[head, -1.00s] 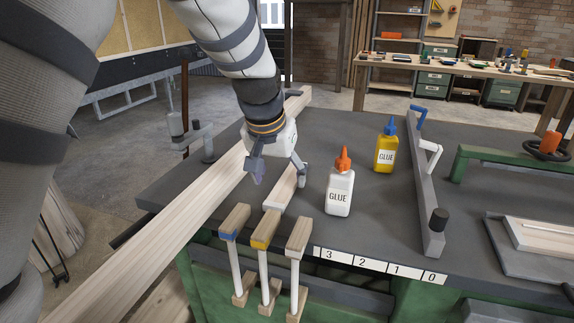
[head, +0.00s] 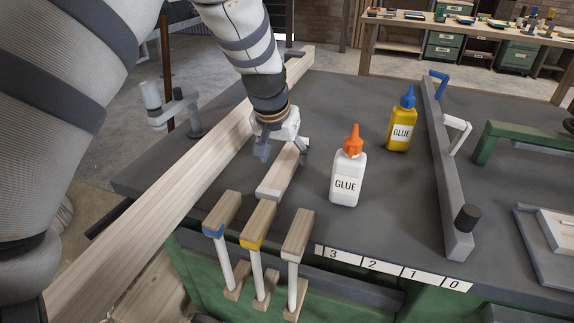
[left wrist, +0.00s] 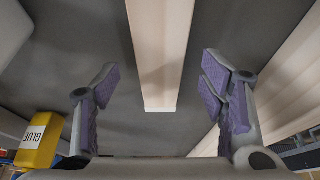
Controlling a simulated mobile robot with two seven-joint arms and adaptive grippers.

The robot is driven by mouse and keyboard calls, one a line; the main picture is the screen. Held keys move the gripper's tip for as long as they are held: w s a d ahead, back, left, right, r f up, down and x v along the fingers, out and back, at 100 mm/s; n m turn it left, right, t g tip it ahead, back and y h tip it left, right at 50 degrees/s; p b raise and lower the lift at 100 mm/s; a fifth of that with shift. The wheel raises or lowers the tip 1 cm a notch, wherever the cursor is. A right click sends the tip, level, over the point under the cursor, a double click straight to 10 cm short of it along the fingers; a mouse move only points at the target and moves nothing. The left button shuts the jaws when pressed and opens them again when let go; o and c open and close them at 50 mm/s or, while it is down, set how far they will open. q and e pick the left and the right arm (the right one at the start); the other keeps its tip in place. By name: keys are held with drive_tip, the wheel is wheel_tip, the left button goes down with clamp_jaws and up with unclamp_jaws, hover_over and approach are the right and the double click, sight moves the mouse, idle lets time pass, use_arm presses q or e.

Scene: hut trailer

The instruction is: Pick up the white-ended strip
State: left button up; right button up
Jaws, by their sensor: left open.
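The white-ended strip (head: 281,170) is a short pale wooden bar lying on the dark bench top, its whitish end towards the front edge. My left gripper (head: 283,152) is open over the strip's far part, its fingers on either side. In the left wrist view the strip (left wrist: 160,55) runs down from the top edge, and its end shows between the two spread purple-padded fingers (left wrist: 165,95). A gap shows on each side, so the fingers are not closed on it. The strip's far end is hidden behind the gripper in the head view. My right gripper is not in view.
A long wooden beam (head: 185,170) lies left of the strip. A white glue bottle (head: 347,182) and yellow glue bottle (head: 402,125) stand to the right. Several wood-topped clamps (head: 258,222) with coloured ends sit at the front edge. A grey bar (head: 445,160) lies farther right.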

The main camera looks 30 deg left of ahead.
use_arm(q)
drive_tip(key=shift+x, duration=1.2)
drive_tip(key=shift+f, duration=0.1)
drive_tip(key=shift+r, duration=0.2)
drive_tip(key=shift+c, duration=1.3)
drive_tip(key=c, duration=1)
drive_tip(key=shift+c, duration=0.2)
